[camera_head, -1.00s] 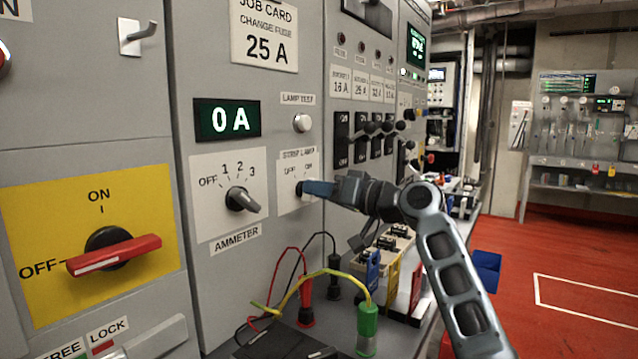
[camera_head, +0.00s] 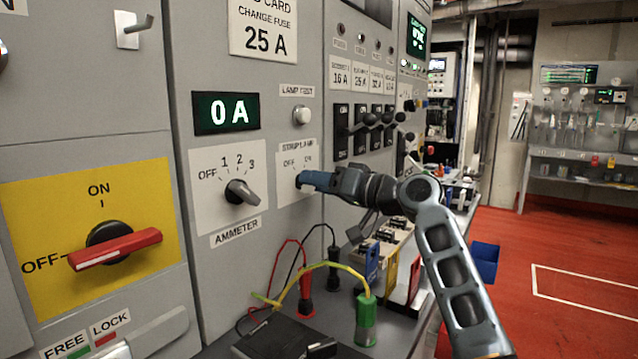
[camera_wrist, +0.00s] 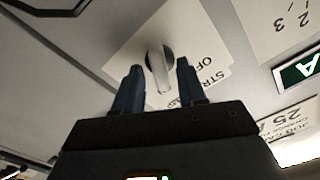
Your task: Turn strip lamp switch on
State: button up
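The strip lamp switch (camera_wrist: 161,72) is a pale knob with a dark base on a white plate (camera_wrist: 205,42) in the wrist view. Its plate (camera_head: 287,160) reads STRIP LAMP with OFF and ON marks in the head view, where the knob is mostly hidden behind my fingers. My gripper (camera_wrist: 159,64) is open, with one finger on each side of the knob and a narrow gap showing on both sides. In the head view, my gripper (camera_head: 303,181) reaches the plate from the right. The knob's exact setting cannot be told.
The ammeter knob (camera_head: 241,192) is just left of the switch, and the white lamp test button (camera_head: 301,115) is above it. Below are cables and a green plug (camera_head: 365,320) on the bench. A red-handled rotary switch (camera_head: 115,248) is at far left.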

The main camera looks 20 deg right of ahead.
jog(key=v, duration=0.7)
jog(key=shift+s+d+b, duration=0.2)
jog(key=shift+s+b, duration=0.1)
jog(key=shift+b, duration=0.05)
dwell(0.4)
